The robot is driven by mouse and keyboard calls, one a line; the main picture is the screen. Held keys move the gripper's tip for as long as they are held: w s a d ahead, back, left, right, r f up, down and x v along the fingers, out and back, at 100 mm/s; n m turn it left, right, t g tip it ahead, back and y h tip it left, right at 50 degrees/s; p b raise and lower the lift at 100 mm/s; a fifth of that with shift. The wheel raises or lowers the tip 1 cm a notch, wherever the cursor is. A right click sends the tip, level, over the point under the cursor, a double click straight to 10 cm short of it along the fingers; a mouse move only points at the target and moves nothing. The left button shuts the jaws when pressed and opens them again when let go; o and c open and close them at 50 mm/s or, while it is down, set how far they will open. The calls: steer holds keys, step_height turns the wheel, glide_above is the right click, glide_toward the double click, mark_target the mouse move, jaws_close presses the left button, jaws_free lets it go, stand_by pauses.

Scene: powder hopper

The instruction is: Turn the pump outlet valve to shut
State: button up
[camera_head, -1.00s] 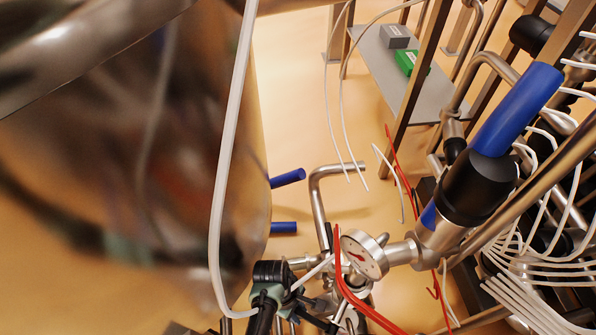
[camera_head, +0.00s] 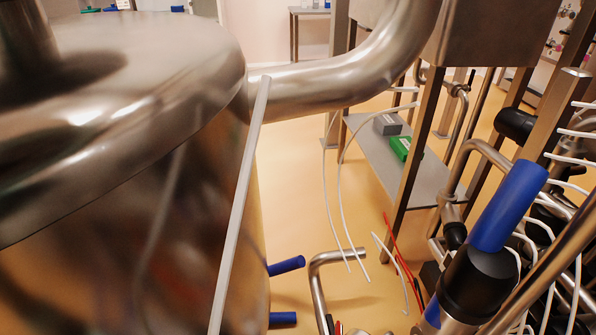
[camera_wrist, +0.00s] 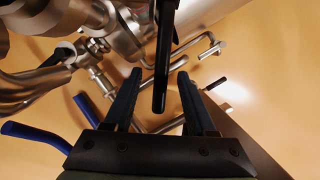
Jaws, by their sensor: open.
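My gripper (camera_wrist: 159,75) shows in the wrist view with its two dark fingers apart. A long black bar-shaped handle (camera_wrist: 164,55) reaches down from the top of that view and lies between the fingers in the picture. I see no clear contact, and its depth is hard to judge. Shiny steel pipework and fittings (camera_wrist: 112,28) are at the upper left. Nothing is labelled, so I cannot tell for certain that this handle is the pump outlet valve's. My gripper is outside the head view.
The head view shows a large steel vessel (camera_head: 150,215) at left, a bent steel pipe (camera_head: 318,285), blue-capped stubs (camera_head: 286,265) and a thick blue-and-black fitting (camera_head: 508,205). A shelf (camera_head: 395,165) stands behind. Blue handles (camera_wrist: 35,137) lie at left in the wrist view.

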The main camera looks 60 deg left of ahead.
steer(key=p+v, duration=0.1)
steer(key=v, duration=0.4)
steer(key=shift+r+p, duration=0.3)
steer(key=shift+r, duration=0.05)
stand_by(0.4)
